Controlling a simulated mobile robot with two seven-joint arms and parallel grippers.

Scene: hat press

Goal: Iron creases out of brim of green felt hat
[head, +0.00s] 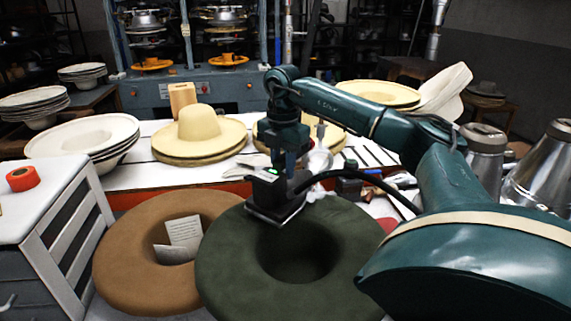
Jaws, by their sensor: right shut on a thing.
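The green felt hat (221,262) lies with its round crown opening facing up and its wide brim spread around it, front centre. My right gripper (277,168) comes down from above and is shut on a black iron (272,195) with a small green light and a pale lower edge. The iron is over the far side of the brim, behind the opening, and appears to rest on it. I cannot make out any creases. The fingertips are mostly hidden. My left gripper is out of view.
A brown hat (122,245) with papers (184,236) in its opening lies close on the left. A dark cord (352,173) runs right from the iron. Cream hats (205,128) stand on the white table behind. A white-topped cabinet (45,205) with red tape (22,179) is at left.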

